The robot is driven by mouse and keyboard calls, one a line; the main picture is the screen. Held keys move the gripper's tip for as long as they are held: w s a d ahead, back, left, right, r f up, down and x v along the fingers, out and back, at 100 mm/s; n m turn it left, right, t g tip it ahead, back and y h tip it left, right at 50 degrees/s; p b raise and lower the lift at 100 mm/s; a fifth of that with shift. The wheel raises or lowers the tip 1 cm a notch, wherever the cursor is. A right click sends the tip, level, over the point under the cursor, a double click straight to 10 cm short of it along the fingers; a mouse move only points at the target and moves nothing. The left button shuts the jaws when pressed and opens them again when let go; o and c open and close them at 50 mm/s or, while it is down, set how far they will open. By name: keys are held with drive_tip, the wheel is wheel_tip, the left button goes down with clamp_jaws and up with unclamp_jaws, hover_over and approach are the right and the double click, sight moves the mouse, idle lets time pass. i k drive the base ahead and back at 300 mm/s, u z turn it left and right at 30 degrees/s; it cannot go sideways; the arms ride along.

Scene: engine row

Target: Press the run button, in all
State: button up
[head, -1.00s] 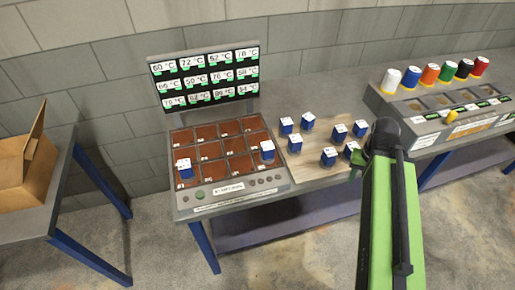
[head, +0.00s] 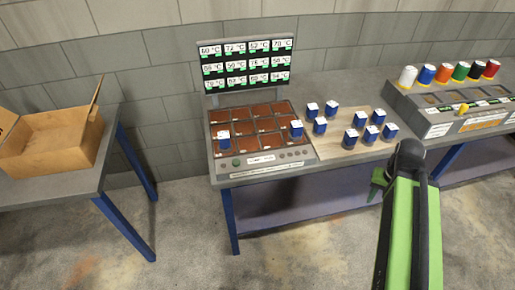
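The heating station (head: 213,170) stands on the workbench, with a grid of reddish-brown plates and a sloped front strip. A round green button (head: 237,162) sits at the left of that strip; its lettering is too small to read, so I cannot tell if it is the run button. A smaller dark button is left of it, and several small ones (head: 291,154) are at the right. My gripper (head: 377,184) is at the right, in front of the bench and apart from the panel. It is mostly hidden by my green arm, and I cannot see its fingers clearly.
A display (head: 246,62) shows several temperatures. Two blue blocks (head: 224,142) (head: 296,129) stand on the plates; several more (head: 351,138) stand on the wooden board (head: 335,147). A console (head: 458,121) with coloured cups is at right, a cardboard box (head: 60,145) on the left table.

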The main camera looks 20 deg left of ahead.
sight(236, 162)
drive_tip(key=z, duration=0.35)
drive_tip(key=k, duration=0.15)
drive_tip(key=u, duration=1.45)
drive_tip(key=i, duration=1)
drive_tip(key=z, duration=0.05)
